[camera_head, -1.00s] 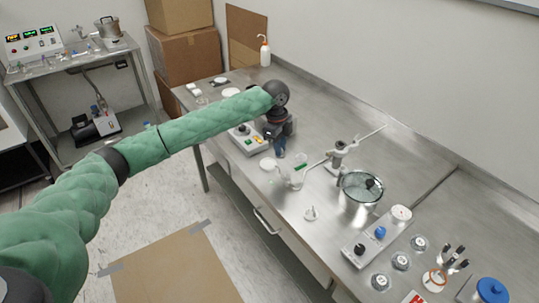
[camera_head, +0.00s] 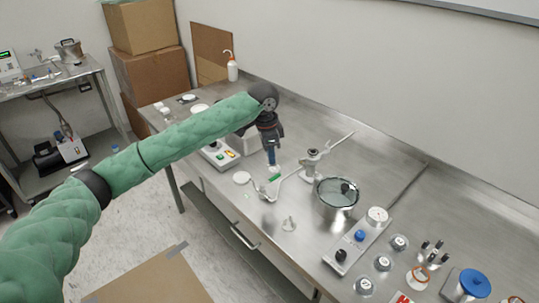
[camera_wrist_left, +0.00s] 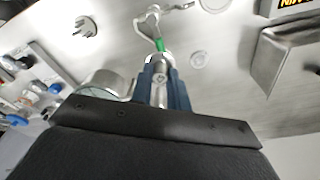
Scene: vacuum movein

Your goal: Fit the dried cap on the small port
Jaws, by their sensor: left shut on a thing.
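My left gripper (camera_head: 273,168) points down over the steel bench, beside a clear glass piece with a green part (camera_head: 268,190). In the left wrist view, its blue fingers (camera_wrist_left: 162,72) are shut on a small pale grey piece (camera_wrist_left: 158,74), which I take for the cap; the fingers hide much of it. The green part (camera_wrist_left: 160,46) appears just beyond the fingertips, with the branched glass (camera_wrist_left: 148,22) behind it. I cannot tell whether the held piece touches the glass, nor make out the small port. My right gripper is not in view.
A metal fitting with a long arm (camera_head: 312,156) and a round glass-topped vessel (camera_head: 337,197) stand right of my gripper.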

